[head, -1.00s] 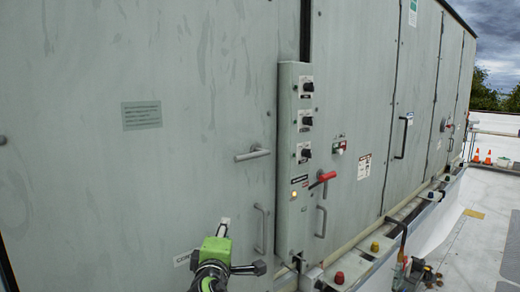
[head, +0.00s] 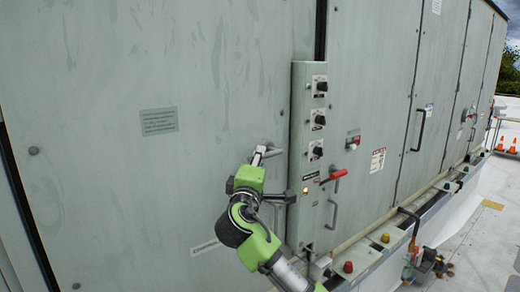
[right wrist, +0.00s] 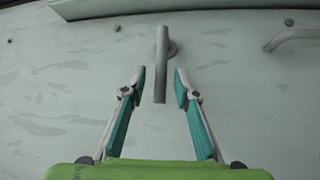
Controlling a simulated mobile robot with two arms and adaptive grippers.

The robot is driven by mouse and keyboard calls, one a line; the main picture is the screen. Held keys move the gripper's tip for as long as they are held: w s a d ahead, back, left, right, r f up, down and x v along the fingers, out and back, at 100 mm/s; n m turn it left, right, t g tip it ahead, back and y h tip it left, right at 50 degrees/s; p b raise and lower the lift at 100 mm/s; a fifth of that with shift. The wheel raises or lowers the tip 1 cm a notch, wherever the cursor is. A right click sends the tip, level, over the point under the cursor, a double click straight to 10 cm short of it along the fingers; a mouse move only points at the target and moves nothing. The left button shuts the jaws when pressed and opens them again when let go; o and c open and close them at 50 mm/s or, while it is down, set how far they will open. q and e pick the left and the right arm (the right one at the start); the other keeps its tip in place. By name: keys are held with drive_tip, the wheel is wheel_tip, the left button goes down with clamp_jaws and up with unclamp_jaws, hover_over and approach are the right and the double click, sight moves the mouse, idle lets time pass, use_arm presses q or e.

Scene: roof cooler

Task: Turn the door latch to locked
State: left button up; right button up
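The door latch is a grey metal lever (head: 268,152) lying about level on the large grey door panel, just left of the control box. In the right wrist view the lever (right wrist: 161,70) points down the picture between my fingertips. My green right gripper (head: 259,158) is at the lever in the head view and hides part of it. In the right wrist view the right gripper (right wrist: 160,82) is open, with one finger on each side of the lever and a visible gap on both sides. My left gripper is not in view.
A raised control box (head: 306,135) with black knobs and a red-handled switch (head: 333,176) stands right of the latch. A pull handle (right wrist: 292,37) is near the gripper in the wrist view. A ledge with coloured caps (head: 348,267) runs along the base.

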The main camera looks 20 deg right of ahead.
drive_tip(key=shift+p+x, duration=0.35)
drive_tip(key=shift+x, duration=0.95)
drive_tip(key=shift+a+f, duration=0.1)
clamp_jaws()
